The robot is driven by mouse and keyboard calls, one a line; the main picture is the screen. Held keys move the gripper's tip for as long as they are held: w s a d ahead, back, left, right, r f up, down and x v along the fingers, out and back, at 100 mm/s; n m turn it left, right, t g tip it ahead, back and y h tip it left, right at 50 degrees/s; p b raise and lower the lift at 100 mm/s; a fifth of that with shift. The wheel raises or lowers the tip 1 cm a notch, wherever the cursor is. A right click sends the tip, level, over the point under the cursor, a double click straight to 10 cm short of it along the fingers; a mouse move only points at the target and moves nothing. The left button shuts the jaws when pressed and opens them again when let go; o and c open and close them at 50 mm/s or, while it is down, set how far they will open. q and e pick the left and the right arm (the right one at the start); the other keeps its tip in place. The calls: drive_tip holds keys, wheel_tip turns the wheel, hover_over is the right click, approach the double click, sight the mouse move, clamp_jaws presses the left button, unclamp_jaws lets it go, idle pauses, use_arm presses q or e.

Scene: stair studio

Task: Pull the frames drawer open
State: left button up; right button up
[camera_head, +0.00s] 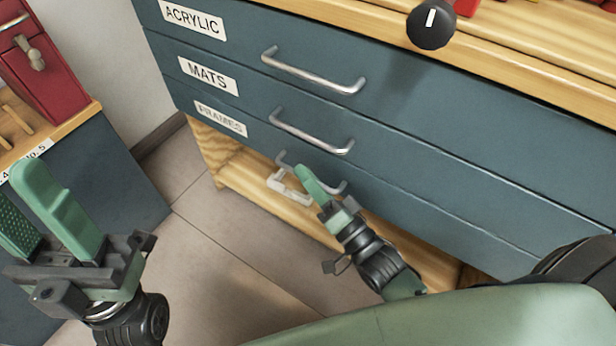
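The frames drawer (260,142) is the lowest of three labelled blue-grey drawers, and its front looks flush with the cabinet. Its label FRAMES (220,119) is at the left. Its metal bar handle (283,158) is partly hidden by my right gripper. My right gripper (304,174) is at this handle, with a green finger crossing the bar. It is seen edge-on, so its second finger and any grip on the bar cannot be made out. My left gripper (20,188) is open and empty at the lower left, away from the drawers.
Above are the MATS drawer handle (311,133) and the ACRYLIC drawer handle (313,74). A pale bracket-like piece (288,187) shows below the frames drawer. A red box (40,60) stands on a side cabinet (105,165) at left. Tiled floor (215,250) lies clear between.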

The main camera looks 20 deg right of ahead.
clamp_jaws()
idle(1.4)
